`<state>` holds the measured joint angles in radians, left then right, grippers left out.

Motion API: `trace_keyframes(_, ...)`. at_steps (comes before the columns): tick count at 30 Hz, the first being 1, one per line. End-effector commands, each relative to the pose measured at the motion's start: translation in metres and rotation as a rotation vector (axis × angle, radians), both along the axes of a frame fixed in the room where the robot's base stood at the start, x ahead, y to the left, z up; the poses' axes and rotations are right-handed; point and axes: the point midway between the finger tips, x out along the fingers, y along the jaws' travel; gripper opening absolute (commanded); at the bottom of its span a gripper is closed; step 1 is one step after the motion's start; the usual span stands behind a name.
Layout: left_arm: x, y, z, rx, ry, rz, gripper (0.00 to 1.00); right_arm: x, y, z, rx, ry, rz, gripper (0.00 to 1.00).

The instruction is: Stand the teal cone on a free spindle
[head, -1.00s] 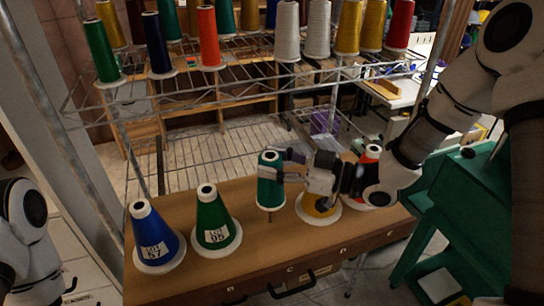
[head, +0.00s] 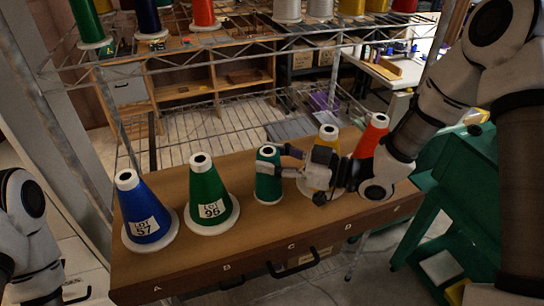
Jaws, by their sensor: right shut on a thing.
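The teal cone (head: 268,182) is upright over the wooden board (head: 250,250), behind the letter C on its front edge. My right gripper (head: 284,162) comes from the right and is shut on the cone's upper part. The cone's lower end is at or just above the board; I cannot tell whether it touches. No spindle shows under it now.
The green cone stands left of the teal one with a small gap. A wire rack (head: 215,45) with several cones rises behind. A green cabinet (head: 455,165) stands at the right.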

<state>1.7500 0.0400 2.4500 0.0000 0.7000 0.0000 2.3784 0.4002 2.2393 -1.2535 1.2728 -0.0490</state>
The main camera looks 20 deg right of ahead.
Motion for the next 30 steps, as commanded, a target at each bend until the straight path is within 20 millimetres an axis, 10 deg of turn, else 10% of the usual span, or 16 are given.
trace_keyframes(20, 0.0000, 0.0000, -0.0047, 0.000, 0.000, 0.000, 0.37, -0.0006, -0.0009, -0.0050, 0.001, -0.001, 0.000, 0.00)
trace_keyframes(21, 0.0000, 0.0000, -0.0047, 0.000, 0.000, 0.000, 0.37, -0.0006, -0.0009, -0.0050, 0.001, -0.001, 0.000, 0.50)
trace_keyframes(23, 0.0000, 0.0000, -0.0047, 0.000, 0.000, 0.000, 0.37, -0.0006, -0.0009, -0.0049, 0.001, -0.001, 0.000, 0.71)
trace_keyframes(30, 0.0000, 0.0000, -0.0047, 0.000, 0.000, 0.000, 0.37, -0.0007, -0.0009, -0.0050, 0.000, 0.000, 0.000, 0.76)
